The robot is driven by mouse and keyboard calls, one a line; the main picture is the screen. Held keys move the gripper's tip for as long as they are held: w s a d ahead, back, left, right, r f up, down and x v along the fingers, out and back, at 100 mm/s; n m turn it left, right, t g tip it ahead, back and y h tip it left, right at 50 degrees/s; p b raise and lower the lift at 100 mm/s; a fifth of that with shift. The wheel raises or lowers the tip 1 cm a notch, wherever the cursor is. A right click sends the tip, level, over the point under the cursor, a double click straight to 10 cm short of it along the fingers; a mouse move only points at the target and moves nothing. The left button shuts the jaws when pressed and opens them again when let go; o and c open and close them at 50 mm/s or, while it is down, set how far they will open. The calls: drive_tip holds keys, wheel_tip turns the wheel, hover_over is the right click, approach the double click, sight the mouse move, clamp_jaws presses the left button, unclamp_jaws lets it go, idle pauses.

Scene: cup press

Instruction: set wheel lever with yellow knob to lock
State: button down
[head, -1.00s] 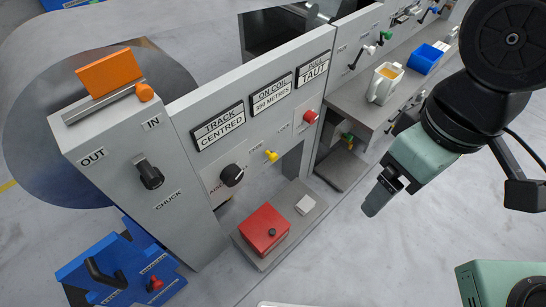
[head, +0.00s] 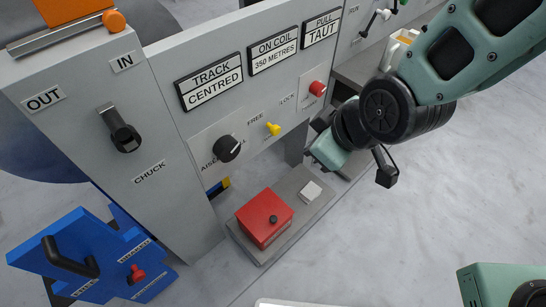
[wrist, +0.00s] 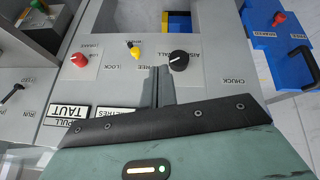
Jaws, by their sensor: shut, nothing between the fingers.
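The wheel lever with the yellow knob (head: 273,129) is on the grey panel, between the FREE label (head: 255,118) and the LOCK label (head: 287,99). Its knob appears to lean toward FREE. In the wrist view the yellow knob (wrist: 136,54) is just left of my fingertips, with LOCK (wrist: 113,68) to its lower left. My gripper (wrist: 158,72) is shut and empty, pointing at the panel. In the head view its green body is right of the lever, in front of the panel; its fingers are hard to make out.
A black rotary knob (head: 227,148) is left of the lever and a red knob (head: 317,89) right of it. Below are a red box (head: 264,218) and a white block (head: 310,193) on a grey plate. A blue unit (head: 95,255) stands at left.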

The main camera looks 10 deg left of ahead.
sight(275, 131)
drive_tip(key=w+a+f+n+t+y+b, duration=0.2)
drive_tip(key=f+n+t+b, duration=0.1)
drive_tip(key=f+n+b, duration=0.2)
drive_tip(key=w+a+f+n+t+y+b, duration=0.2)
drive_tip(key=f+n+t+b, duration=0.2)
drive_tip(key=f+b, duration=0.5)
drive_tip(key=w+a+f+n+t+y+b, duration=0.2)
drive_tip(key=f+n+t+b, duration=0.1)
drive_tip(key=f+n+b, duration=0.4)
wheel_tip(275, 131, down, 3)
drive_tip(key=shift+w+a+f+t+y+b, duration=0.1)
drive_tip(key=shift+w+a+t+y+b, duration=0.15)
drive_tip(key=shift+y+b, duration=0.2)
drive_tip(key=w+a+r+b, duration=0.1)
drive_tip(key=w+a+b, duration=0.2)
drive_tip(key=w, duration=0.8)
drive_tip(key=shift+a+r+b, duration=0.15)
drive_tip(key=shift+r+b, duration=0.15)
drive_tip(key=shift+b, duration=0.5)
drive_tip(key=shift+r, duration=0.2)
drive_tip(key=shift+w+r+m+p, duration=0.1)
drive_tip(key=shift+m+p, duration=0.3)
drive_tip(key=shift+p, duration=0.1)
